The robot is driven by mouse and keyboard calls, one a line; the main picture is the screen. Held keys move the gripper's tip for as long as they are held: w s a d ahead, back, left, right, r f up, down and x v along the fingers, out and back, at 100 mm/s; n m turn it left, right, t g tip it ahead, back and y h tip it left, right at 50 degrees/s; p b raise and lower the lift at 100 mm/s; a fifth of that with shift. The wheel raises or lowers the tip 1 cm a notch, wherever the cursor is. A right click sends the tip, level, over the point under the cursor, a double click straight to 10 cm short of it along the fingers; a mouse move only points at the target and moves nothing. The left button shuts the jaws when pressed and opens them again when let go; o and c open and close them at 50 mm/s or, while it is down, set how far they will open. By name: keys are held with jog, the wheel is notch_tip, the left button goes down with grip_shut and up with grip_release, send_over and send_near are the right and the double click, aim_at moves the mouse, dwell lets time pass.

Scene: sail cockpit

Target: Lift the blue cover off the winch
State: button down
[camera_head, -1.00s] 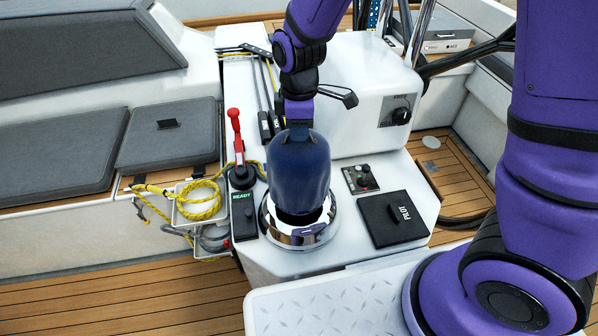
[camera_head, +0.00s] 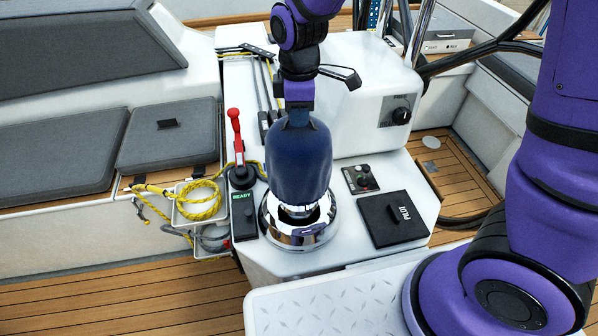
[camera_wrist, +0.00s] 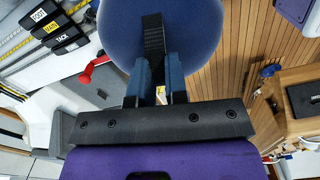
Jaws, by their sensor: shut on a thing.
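The blue cover (camera_head: 299,160) hangs upright above the winch in the head view. Its lower edge is just above the chrome winch (camera_head: 300,232), whose base and part of its drum show beneath it. My gripper (camera_head: 299,117) is at the top of the cover, shut on it. In the wrist view the cover (camera_wrist: 205,35) fills the top middle, and my gripper (camera_wrist: 158,85) has its fingers closed on a dark strap on the cover. The winch is hidden in the wrist view.
A red-handled lever (camera_head: 235,130) and a yellow rope coil (camera_head: 199,201) are to the left of the winch. A control panel (camera_head: 360,179) and a black PILOT hatch (camera_head: 393,219) are to the right. The white console (camera_head: 365,85) rises behind.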

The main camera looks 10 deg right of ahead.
jog(key=shift+r, duration=0.55)
jog(key=shift+r, duration=2.1)
jog(key=shift+r, duration=2.1)
